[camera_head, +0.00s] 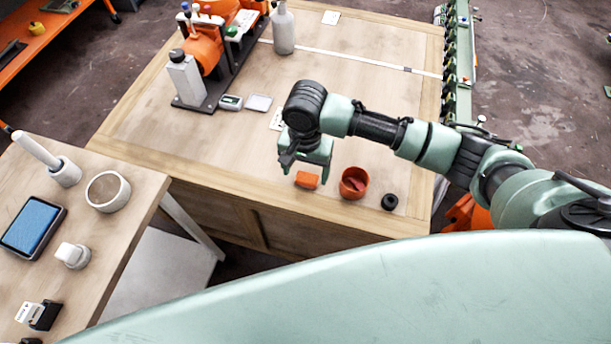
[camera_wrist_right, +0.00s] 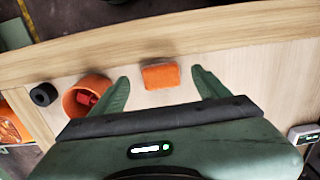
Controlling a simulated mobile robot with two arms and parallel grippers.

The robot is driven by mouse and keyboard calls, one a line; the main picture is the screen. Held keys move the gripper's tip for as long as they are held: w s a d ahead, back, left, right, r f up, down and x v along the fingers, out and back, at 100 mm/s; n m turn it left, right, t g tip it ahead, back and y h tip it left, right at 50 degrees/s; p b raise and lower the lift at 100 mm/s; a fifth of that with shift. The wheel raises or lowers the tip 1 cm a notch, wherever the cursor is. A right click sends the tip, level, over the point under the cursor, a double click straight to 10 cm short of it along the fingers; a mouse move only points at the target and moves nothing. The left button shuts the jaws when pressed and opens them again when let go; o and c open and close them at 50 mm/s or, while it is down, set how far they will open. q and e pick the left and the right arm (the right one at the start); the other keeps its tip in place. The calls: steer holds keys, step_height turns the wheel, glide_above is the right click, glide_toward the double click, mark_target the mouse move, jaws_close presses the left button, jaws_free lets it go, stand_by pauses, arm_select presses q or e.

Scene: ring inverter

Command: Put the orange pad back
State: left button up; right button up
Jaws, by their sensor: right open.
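The orange pad (camera_head: 307,180) lies on the wooden table near its front edge. In the right wrist view the pad (camera_wrist_right: 161,76) sits between and just beyond my two open fingertips, with a gap on each side. My right gripper (camera_head: 305,165) is open and empty, close behind the pad in the head view; it also shows in the right wrist view (camera_wrist_right: 160,84). An orange cup (camera_head: 354,183) with something reddish inside stands to the right of the pad; it also shows in the right wrist view (camera_wrist_right: 80,97). My left gripper is not in view.
A small black ring (camera_head: 389,202) lies right of the cup. An orange machine on a dark base (camera_head: 205,95), a grey bottle (camera_head: 283,30) and small flat items are at the back left. The table's middle is mostly clear.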

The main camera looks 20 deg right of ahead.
mark_target(305, 182)
step_height(305, 182, up, 8)
stand_by(0.8)
